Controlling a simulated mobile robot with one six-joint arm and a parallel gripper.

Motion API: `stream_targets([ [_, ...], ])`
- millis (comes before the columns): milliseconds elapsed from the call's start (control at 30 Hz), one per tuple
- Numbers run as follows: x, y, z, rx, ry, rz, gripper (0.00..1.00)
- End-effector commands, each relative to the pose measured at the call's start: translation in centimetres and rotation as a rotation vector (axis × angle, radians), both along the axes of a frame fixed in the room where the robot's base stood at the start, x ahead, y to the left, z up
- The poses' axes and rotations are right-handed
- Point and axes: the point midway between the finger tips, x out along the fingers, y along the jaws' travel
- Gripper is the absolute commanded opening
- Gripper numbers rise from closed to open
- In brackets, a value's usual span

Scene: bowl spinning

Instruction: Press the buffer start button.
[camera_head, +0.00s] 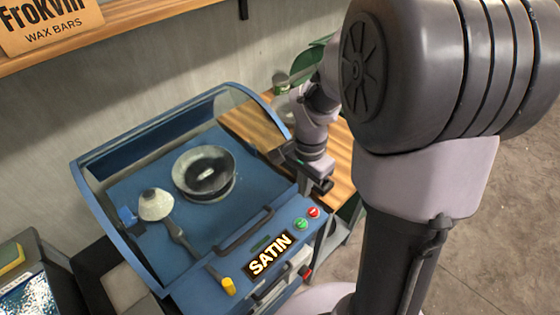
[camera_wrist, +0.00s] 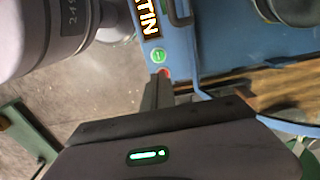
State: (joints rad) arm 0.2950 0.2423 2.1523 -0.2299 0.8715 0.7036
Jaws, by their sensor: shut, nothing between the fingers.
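The blue buffer machine (camera_head: 105,165) stands with its clear lid over a bowl (camera_head: 190,170). Its front right corner carries a round green button (camera_head: 301,224) and a round red button (camera_head: 314,212), to the right of a "SATIN" label. In the wrist view the green button (camera_wrist: 158,55) shows a light mark, and the red button (camera_wrist: 164,72) is partly hidden by my fingers. My gripper (camera_head: 325,187) is shut and empty, pointing down near the panel's right corner, behind the red button in the head view. In the wrist view its fingertips (camera_wrist: 160,80) appear just short of the red button; contact cannot be told.
A dark handle (camera_head: 243,230) and a yellow knob (camera_head: 228,287) sit along the machine's front. A white domed pad (camera_head: 155,204) on an arm lies beside the bowl. A wooden bench (camera_head: 262,125) is behind my gripper. Open floor lies to the right.

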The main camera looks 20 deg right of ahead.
Motion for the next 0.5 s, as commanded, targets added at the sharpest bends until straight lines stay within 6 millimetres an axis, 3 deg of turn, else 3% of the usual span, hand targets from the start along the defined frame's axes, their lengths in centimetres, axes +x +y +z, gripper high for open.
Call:
stream_targets([
  [267,0.0,0.1,-0.5,0.000,0.000,0.003,0.00],
  [500,-0.1,0.1,-5.0,0.002,0.002,0.003,0.00],
])
